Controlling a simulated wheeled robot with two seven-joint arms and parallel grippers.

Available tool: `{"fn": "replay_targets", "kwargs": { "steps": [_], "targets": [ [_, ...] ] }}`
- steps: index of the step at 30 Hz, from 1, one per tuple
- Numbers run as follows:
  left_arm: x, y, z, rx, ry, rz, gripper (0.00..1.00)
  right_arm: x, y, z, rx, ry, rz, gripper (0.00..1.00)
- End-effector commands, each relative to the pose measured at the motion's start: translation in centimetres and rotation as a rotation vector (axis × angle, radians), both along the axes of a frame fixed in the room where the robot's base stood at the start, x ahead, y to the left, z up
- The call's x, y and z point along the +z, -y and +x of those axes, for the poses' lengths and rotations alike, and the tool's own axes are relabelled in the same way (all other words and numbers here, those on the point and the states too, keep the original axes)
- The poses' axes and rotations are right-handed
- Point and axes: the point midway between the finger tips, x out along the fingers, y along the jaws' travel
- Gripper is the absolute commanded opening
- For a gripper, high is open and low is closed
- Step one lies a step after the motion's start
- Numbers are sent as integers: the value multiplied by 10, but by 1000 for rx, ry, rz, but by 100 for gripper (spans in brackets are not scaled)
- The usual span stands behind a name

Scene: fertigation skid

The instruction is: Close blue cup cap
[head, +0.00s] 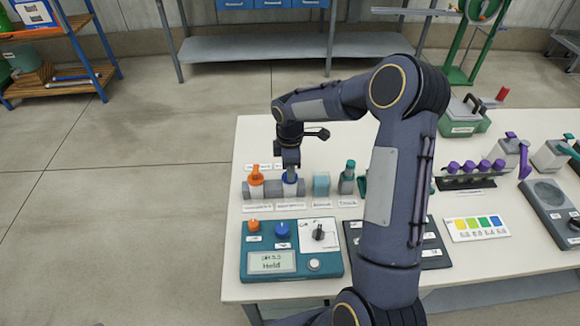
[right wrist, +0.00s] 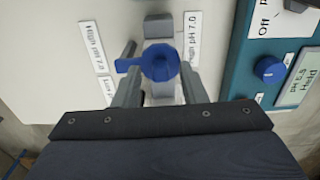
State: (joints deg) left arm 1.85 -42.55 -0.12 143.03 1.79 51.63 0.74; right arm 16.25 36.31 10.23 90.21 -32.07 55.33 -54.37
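The cup with the blue cap (head: 290,178) sits in a grey rack on the white table, right of an orange-capped cup (head: 255,176). In the right wrist view, the blue cap (right wrist: 160,63) is round with a tab pointing left. My right gripper (head: 290,167) points down at the blue cap. In the right wrist view, its two fingers stand on either side of the cap, the tab crossing in front of the left finger. The fingers are apart; firm contact with the cap does not show. The cup body is mostly hidden under the cap. My left gripper is out of view.
A teal pH meter (head: 292,285) with orange and blue knobs is in front of the rack. A light blue block (head: 321,184) and a green-topped bottle (head: 347,178) stand to the right. A purple-capped rack (head: 470,180) is farther right.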

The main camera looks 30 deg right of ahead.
Motion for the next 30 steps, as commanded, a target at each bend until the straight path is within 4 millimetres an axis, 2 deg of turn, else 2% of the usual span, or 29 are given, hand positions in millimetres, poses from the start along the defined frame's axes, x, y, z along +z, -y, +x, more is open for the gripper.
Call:
{"fn": "replay_targets", "kwargs": {
  "steps": [5, 12, 18, 30],
  "targets": [
    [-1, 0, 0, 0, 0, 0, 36, 8, 0, 0, -1, 1, 0, 38],
    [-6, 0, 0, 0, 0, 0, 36, 48, 0, 1, -1, 4, -1, 38],
    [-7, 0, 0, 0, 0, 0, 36, 73, 0, 0, -1, 2, 0, 38],
    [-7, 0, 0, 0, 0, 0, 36, 78, 0, 0, 0, 0, 0, 38]
  ]
}}
